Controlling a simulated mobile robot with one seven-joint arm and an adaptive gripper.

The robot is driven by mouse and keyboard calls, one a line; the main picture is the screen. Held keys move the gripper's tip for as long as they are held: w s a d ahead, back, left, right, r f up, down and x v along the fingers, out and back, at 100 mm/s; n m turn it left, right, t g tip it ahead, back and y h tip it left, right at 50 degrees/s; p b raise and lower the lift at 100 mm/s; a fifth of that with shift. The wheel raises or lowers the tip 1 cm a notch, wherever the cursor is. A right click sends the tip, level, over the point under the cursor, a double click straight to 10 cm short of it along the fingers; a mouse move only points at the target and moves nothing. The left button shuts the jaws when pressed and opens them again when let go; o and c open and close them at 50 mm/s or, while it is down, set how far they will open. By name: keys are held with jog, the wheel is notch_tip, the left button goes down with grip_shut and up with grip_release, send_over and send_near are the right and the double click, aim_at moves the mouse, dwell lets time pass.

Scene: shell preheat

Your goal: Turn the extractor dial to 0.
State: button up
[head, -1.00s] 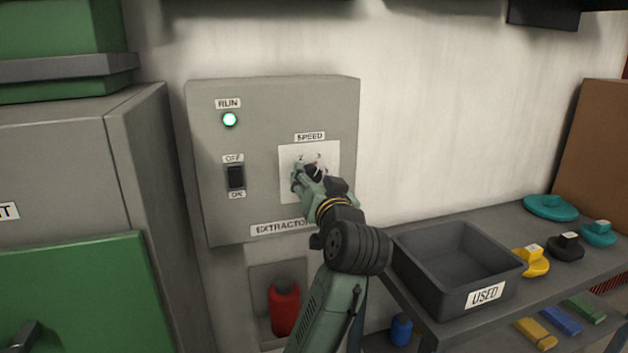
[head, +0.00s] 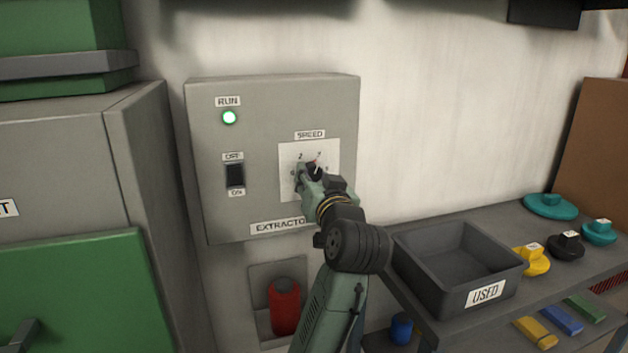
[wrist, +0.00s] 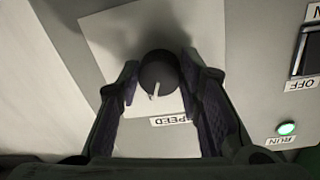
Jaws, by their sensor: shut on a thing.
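The extractor dial (head: 315,167) is a dark round knob on a white scale plate (head: 327,150) under the SPEED label. My gripper (head: 308,172) is at the dial and covers much of it and the lower scale in the head view. The wrist view shows the dial (wrist: 158,72) between my two fingers (wrist: 160,85), shut on its sides. Its white pointer line is on the side toward the SPEED label, so it points roughly upward on the panel. A 2 shows at the scale's upper left; the other marks are too small or hidden.
The grey extractor panel (head: 265,110) has a lit green RUN lamp (head: 229,117) and an OFF/ON switch (head: 235,175) left of the dial. A red object (head: 285,305) sits below. A bench with a USED tray (head: 410,262) stands right. The wall right of the panel is clear.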

jog(key=n+b, duration=0.1)
jog(key=n, duration=0.2)
jog(key=n+b, duration=0.1)
jog(key=n, duration=0.2)
jog(key=shift+d+f, duration=0.15)
jog(key=n+b, duration=0.1)
jog(key=n, duration=0.2)
jog(key=n+b, duration=0.2)
jog(key=n, duration=0.1)
jog(key=shift+t+y, duration=0.3)
jog(key=shift+y, duration=0.1)
jog(key=n+b, duration=0.3)
jog(key=n, duration=0.2)
jog(key=shift+d+n+y, duration=0.15)
jog(key=shift+n+y, duration=0.15)
jog(key=shift+n, duration=0.1)
jog(key=n+b, duration=0.1)
jog(key=n, duration=0.2)
jog(key=n+b, duration=0.2)
jog(key=n, duration=0.1)
jog(key=shift+w+r+y, duration=0.1)
jog(key=shift+r+y, duration=0.1)
jog(key=shift+y, duration=0.1)
jog(key=shift+n, duration=0.4)
jog(key=o, duration=1.2)
jog(key=shift+c, duration=0.2)
